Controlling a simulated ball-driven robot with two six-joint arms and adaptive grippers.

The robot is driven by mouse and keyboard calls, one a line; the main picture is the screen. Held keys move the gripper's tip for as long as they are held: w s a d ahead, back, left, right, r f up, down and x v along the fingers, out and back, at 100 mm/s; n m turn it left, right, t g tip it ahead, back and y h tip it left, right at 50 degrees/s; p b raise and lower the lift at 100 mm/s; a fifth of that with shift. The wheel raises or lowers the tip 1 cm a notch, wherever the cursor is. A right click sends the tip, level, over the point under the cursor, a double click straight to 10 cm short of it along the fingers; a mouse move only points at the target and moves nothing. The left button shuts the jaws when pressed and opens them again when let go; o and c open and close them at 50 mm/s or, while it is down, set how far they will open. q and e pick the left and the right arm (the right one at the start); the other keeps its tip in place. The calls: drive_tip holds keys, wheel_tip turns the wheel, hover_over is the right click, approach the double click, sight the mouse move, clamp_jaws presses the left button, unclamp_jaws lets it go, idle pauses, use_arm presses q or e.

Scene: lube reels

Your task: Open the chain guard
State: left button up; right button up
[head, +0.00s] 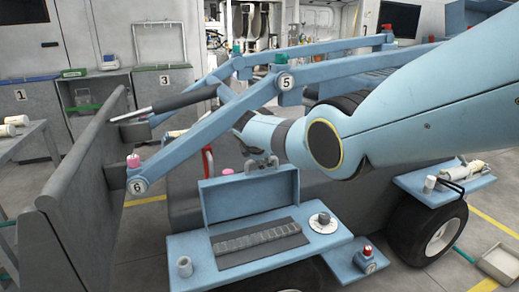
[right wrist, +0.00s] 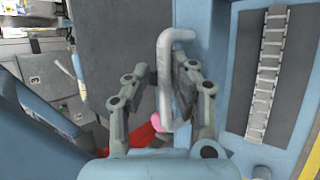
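The chain guard (head: 250,195) is a blue panel that stands upright behind a chain (head: 258,238) in a dark recess; the chain is uncovered. Its grey bar handle (head: 262,162) is at the upper edge. In the right wrist view the handle (right wrist: 165,85) stands out from the blue guard (right wrist: 206,50), with the chain (right wrist: 268,70) to the right. My right gripper (right wrist: 160,75) has its fingers apart, one on each side of the handle; I cannot tell whether the right finger touches it. In the head view the fingertips are small and partly hidden. My left gripper is not seen.
The guard sits on a blue platform (head: 190,245) with a small grey cup (head: 184,266) and a round dial (head: 323,222). Blue loader arms (head: 210,128) cross behind my right arm. A wheel (head: 440,235) is at the right. A large grey bucket (head: 85,190) is at the left.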

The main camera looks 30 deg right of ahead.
drive_tip(key=v, duration=1.1)
drive_tip(key=shift+s, duration=0.2)
drive_tip(key=shift+r, duration=0.1)
drive_tip(key=s+a+f+g+y, duration=0.25)
drive_tip(key=s+f+g, duration=0.35)
drive_tip(key=s+f, duration=2.75)
drive_tip(key=s+a+f+m+y, duration=0.1)
drive_tip(key=s+f+m, duration=0.3)
drive_tip(key=s, duration=0.6)
drive_tip(key=s+a+f+m+y, duration=0.1)
drive_tip(key=s+f+m, duration=0.4)
drive_tip(key=s, duration=0.5)
drive_tip(key=s+a+f+m+y, duration=0.1)
drive_tip(key=s+a+f+m, duration=0.2)
drive_tip(key=s, duration=0.7)
wheel_tip(320, 180, down, 3)
drive_tip(key=shift+a+r+m+t, duration=0.15)
drive_tip(key=shift+a+m+t, duration=0.25)
drive_tip(key=shift+m, duration=0.3)
